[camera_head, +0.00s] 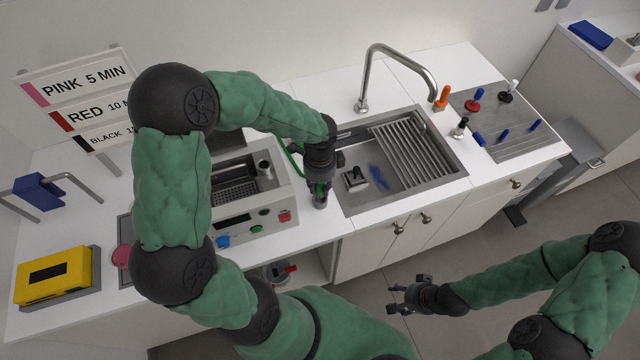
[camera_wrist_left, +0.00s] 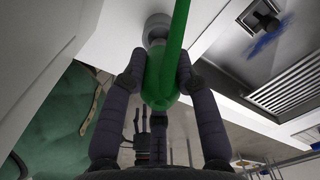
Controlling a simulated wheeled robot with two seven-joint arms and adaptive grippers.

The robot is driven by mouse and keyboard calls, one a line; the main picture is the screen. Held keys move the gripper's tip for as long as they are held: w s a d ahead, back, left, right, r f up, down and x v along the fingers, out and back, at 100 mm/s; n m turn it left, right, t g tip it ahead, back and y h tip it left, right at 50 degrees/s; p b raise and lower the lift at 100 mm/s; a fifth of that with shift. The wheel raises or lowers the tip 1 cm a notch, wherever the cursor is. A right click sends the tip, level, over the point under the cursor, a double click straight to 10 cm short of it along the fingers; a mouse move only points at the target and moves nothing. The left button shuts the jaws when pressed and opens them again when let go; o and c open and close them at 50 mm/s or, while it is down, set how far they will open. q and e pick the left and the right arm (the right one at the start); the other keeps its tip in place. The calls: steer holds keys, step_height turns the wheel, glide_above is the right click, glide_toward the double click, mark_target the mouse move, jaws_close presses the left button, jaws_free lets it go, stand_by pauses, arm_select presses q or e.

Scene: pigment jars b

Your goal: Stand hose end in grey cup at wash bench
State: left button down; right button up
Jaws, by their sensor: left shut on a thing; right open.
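My left gripper (camera_head: 319,184) is shut on the green hose (camera_head: 295,150), above the counter strip between the grey machine and the sink. A grey round thing, likely the grey cup (camera_wrist_left: 157,27), shows just behind the hose; in the head view a small grey cylinder (camera_head: 320,202) shows right below the fingertips, mostly covered. I cannot tell whether the hose end is inside it. My right gripper (camera_head: 398,299) is open and empty, over the floor before the bench.
The sink (camera_head: 345,206) with a drying rack (camera_head: 411,150) and tall tap (camera_head: 364,92) lies right of the left gripper. The grey machine (camera_head: 275,222) with coloured buttons stands close on its left. A yellow box (camera_head: 52,276) is at far left.

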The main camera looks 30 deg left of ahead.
mark_target(320, 193)
arm_select(q)
steer(key=shift+f+b, duration=1.45)
steer(key=shift+f, duration=0.6)
steer(key=c, duration=0.9)
jaws_free()
steer(key=shift+o, duration=0.2)
step_height(320, 193, up, 12)
steer(key=shift+r, duration=0.1)
